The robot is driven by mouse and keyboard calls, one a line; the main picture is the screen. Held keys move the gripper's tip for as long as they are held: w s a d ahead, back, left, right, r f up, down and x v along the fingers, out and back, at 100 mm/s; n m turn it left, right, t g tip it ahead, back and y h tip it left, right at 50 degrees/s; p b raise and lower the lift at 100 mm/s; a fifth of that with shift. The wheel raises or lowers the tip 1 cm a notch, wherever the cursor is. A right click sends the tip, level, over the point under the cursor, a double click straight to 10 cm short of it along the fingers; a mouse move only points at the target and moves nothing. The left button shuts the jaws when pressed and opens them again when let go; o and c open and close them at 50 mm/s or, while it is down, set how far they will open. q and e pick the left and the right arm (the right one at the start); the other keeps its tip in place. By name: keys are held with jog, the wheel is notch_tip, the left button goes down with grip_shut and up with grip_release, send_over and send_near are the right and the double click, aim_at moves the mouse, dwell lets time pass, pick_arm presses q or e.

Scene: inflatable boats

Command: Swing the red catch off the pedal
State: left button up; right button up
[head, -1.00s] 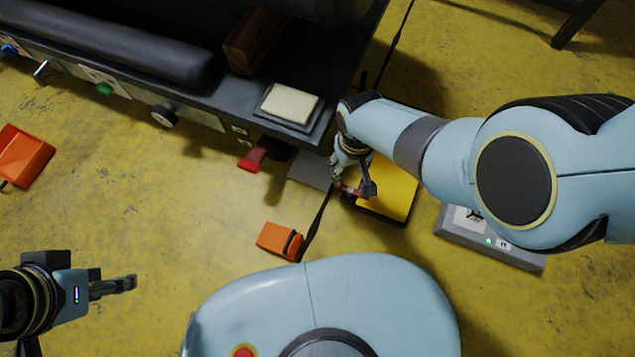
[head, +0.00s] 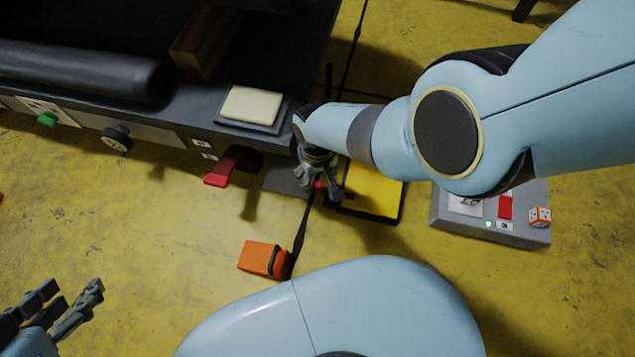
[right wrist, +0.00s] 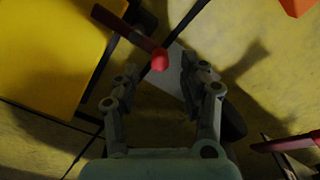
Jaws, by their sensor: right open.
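The yellow pedal (head: 378,190) lies in a dark frame on the floor, right of my right gripper. The red catch (right wrist: 133,34) is a thin bar with a round red knob; in the right wrist view it reaches from the pedal's edge toward my fingers. In the head view only small red parts show beside the gripper. My right gripper (right wrist: 160,82) is open, its fingers on either side of the knob's end; contact cannot be told. My left gripper (head: 72,290) is open and empty at the lower left, its fingers apart.
A dark bench (head: 190,112) with a red lever (head: 222,168) stands at the upper left. An orange block (head: 262,258) lies on the floor. A grey box (head: 470,228) with a red switch and a die is at the right. Yellow floor at lower left is clear.

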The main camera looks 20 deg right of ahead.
jog(key=shift+s+f+b, duration=0.1)
jog(key=shift+f+b, duration=0.35)
jog(key=shift+f, duration=0.4)
pick_arm(q)
jog(key=shift+s+d+f+t+b, duration=0.1)
jog(key=shift+s+f+t+b, duration=0.15)
jog(key=shift+f+t, duration=0.3)
jog(key=shift+s+d+f+t+b, duration=0.1)
jog(key=shift+s+f+t+b, duration=0.15)
jog(key=shift+t, duration=0.5)
pick_arm(e)
jog(key=shift+f, duration=0.45)
pick_arm(q)
jog(key=shift+w, duration=0.1)
pick_arm(e)
grip_shut()
